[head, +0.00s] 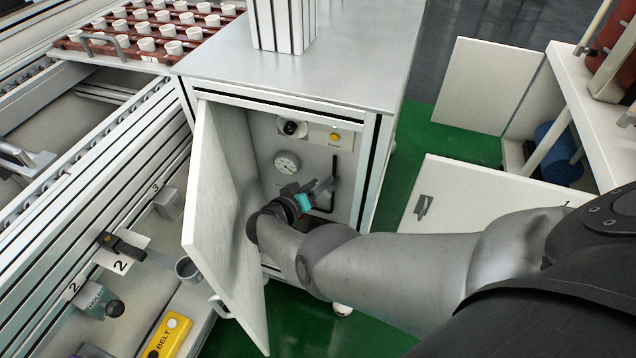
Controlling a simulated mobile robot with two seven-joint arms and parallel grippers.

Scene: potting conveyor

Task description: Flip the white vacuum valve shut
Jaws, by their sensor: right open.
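The open cabinet (372,150) stands in the middle of the head view. Its inner panel carries a round pressure gauge (287,163), a black knob (291,128), a yellow button (335,136) and a dark bent pipe or lever (335,172). My right gripper (322,188) is inside the opening, in front of the panel below and right of the gauge, with its jaws open. I cannot clearly make out the white vacuum valve; the gripper and wrist cover part of the panel. I cannot tell whether the gripper touches anything. My left gripper is not in view.
The cabinet door (222,215) hangs open left of my right forearm, close to it. A conveyor frame (90,150) with numbered stations lies left, and a rack of white pots (145,44) behind. A white panel (470,195) and shelving stand right, over green floor (395,235).

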